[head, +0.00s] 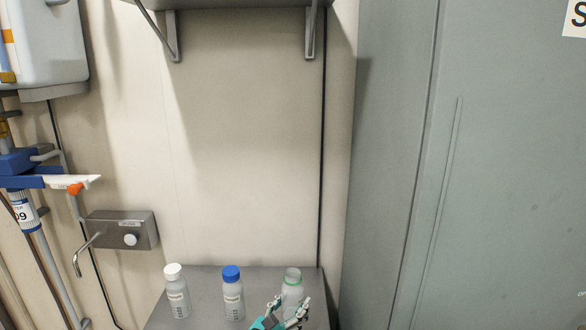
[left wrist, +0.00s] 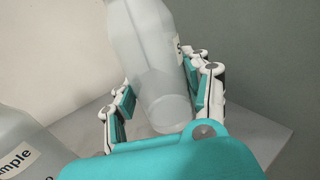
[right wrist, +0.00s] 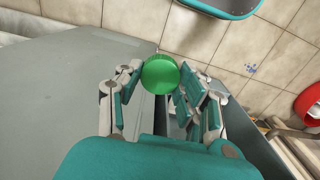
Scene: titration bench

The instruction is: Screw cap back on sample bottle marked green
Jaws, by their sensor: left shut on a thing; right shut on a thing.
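The sample bottle (head: 291,290) marked with a green neck ring stands uncapped at the right end of the shelf top. It is a pale translucent bottle with a label and fills the middle of the left wrist view (left wrist: 150,55). My left gripper (head: 290,307) is shut around its lower body, with a finger pad on each side (left wrist: 160,100). The green cap (right wrist: 160,74) is between the fingertips of my right gripper (right wrist: 158,82), which is shut on it. The right gripper and cap are outside the head view, away from the bottle.
A white-capped bottle (head: 176,292) and a blue-capped bottle (head: 232,293) stand to the left on the same grey bench (head: 205,275). A tall grey cabinet (head: 470,180) rises on the right. A metal wall fixture (head: 120,230) is on the left.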

